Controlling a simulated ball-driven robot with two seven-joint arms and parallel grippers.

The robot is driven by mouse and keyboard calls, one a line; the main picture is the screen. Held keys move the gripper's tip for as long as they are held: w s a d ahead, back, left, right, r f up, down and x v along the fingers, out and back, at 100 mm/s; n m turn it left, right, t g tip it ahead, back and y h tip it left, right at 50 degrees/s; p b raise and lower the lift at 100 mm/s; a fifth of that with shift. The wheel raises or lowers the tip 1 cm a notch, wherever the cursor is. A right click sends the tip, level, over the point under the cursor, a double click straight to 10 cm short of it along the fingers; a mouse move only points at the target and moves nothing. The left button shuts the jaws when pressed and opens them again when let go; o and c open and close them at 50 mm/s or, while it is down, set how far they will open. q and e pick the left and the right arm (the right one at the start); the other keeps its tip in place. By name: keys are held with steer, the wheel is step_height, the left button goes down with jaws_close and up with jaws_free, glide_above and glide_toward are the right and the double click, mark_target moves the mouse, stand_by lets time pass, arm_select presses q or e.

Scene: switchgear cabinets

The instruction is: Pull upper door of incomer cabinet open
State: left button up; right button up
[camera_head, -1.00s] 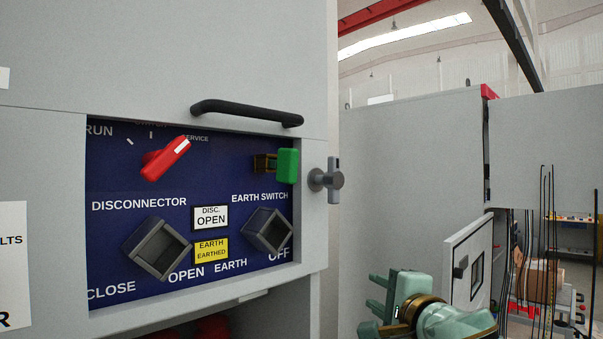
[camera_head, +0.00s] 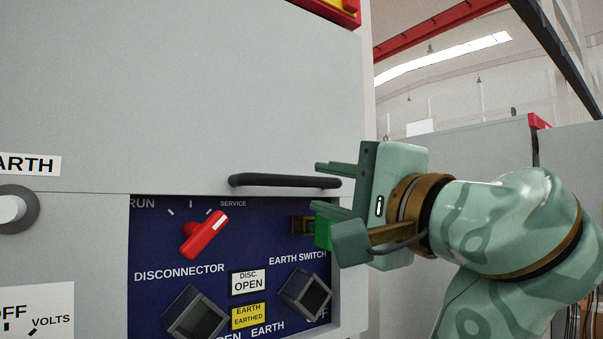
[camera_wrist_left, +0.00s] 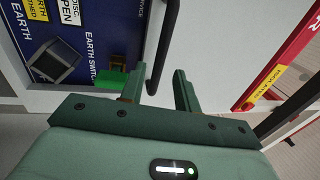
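The upper door (camera_head: 200,100) is a plain grey panel that looks shut above the blue switch panel. Its black bar handle (camera_head: 280,181) runs along the lower edge. My left gripper (camera_head: 318,188) is open at the handle's right end, one finger above the bar and one below it in the head view. In the left wrist view the handle (camera_wrist_left: 163,45) runs down toward the gap between the spread fingers of the left gripper (camera_wrist_left: 158,78). I cannot tell whether a finger touches it. My right gripper is in neither view.
The blue panel (camera_head: 160,247) has a red selector (camera_head: 205,236), a green block (camera_head: 322,232) close to my lower finger, and two square sockets. A round grey knob (camera_head: 14,209) is at the left. More grey cabinets (camera_head: 470,152) stand behind my arm.

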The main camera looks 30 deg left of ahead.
mark_target(303, 183)
arm_select(q)
steer(key=p+x, duration=0.2)
steer(key=x, duration=0.4)
steer(key=shift+w+a, duration=0.1)
steer(key=shift+a, duration=0.1)
jaws_close()
